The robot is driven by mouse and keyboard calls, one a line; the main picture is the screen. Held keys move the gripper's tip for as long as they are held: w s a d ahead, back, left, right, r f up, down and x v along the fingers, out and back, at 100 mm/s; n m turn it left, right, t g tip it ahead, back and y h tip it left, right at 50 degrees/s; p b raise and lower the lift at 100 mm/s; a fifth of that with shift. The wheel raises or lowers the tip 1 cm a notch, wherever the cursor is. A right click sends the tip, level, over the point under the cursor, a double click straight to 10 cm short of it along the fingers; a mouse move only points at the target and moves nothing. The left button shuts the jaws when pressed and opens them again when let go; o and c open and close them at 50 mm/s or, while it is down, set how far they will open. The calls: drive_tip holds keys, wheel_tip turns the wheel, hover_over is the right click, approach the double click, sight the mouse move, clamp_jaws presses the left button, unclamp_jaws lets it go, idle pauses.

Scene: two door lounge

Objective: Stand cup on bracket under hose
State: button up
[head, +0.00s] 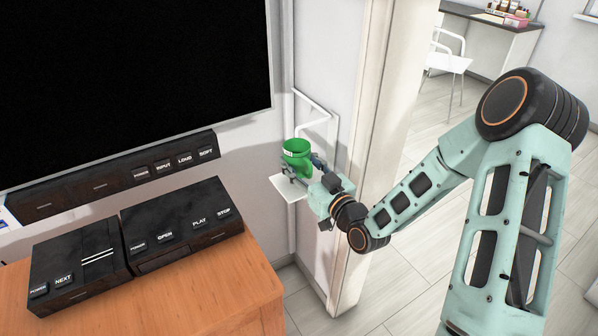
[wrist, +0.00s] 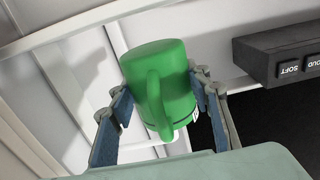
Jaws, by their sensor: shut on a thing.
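A green cup (head: 297,153) is held upright in my gripper (head: 303,172), just above or on a small white bracket plate (head: 290,190) by the wall. The gripper is shut on the cup. In the wrist view the green cup (wrist: 160,88) fills the space between the two fingers, with its handle facing the camera. The white hose (head: 315,120) comes off a pipe on the wall and bends down beside and above the cup. I cannot tell whether the cup's base touches the plate, as the gripper partly hides it.
A large black screen (head: 130,80) hangs left of the bracket, with a black button bar (head: 120,175) below it. A wooden cabinet (head: 215,295) carries two black players. A white door frame (head: 375,130) stands close right of the gripper. Open floor lies beyond it.

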sight(304, 177)
drive_tip(key=shift+f+b, duration=0.3)
drive_tip(key=shift+f, duration=1.3)
drive_tip(key=shift+f, duration=0.15)
drive_tip(key=o, duration=1.2)
drive_tip(key=v, duration=1.2)
